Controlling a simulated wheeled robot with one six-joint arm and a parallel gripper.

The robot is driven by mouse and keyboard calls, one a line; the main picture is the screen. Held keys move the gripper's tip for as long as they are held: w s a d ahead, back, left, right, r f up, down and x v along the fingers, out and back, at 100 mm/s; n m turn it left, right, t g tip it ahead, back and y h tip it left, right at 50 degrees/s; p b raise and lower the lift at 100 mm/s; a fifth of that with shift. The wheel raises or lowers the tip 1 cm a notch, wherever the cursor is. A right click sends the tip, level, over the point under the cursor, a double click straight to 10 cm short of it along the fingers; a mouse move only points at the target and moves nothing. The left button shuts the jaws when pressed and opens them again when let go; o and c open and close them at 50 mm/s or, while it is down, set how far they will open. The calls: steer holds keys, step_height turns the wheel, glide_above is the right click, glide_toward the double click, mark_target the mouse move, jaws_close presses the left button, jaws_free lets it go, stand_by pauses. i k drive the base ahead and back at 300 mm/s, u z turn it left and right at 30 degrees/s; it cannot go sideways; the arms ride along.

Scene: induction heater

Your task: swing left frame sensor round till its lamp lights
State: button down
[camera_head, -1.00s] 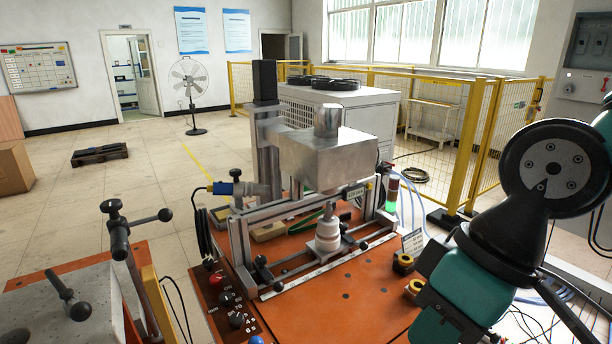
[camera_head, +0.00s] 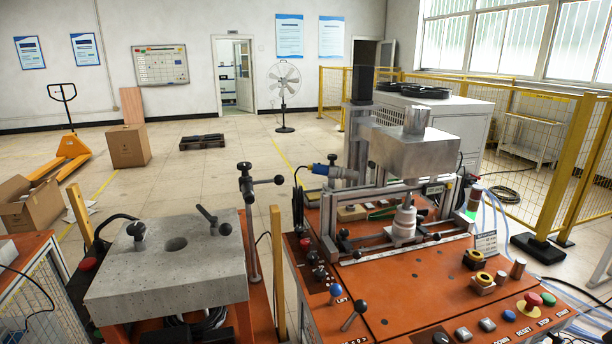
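The metal frame (camera_head: 356,150) stands on the orange machine table, right of centre. A blue-ended cylindrical part (camera_head: 330,171) sticks out from the left side of the frame; it may be the left frame sensor, but I cannot tell for sure. No sensor lamp can be made out at this size. A metal block (camera_head: 412,148) hangs on the frame above a white stepped piece (camera_head: 403,222). My gripper is not in view.
Buttons (camera_head: 530,303) and knobs line the table's front. A grey slab table (camera_head: 170,275) with upright handles stands left. Yellow fencing (camera_head: 565,160) closes the right.

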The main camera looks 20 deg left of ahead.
mark_target(332, 172)
steer(key=u, duration=0.9)
steer(key=i, duration=1)
steer(key=z, duration=0.05)
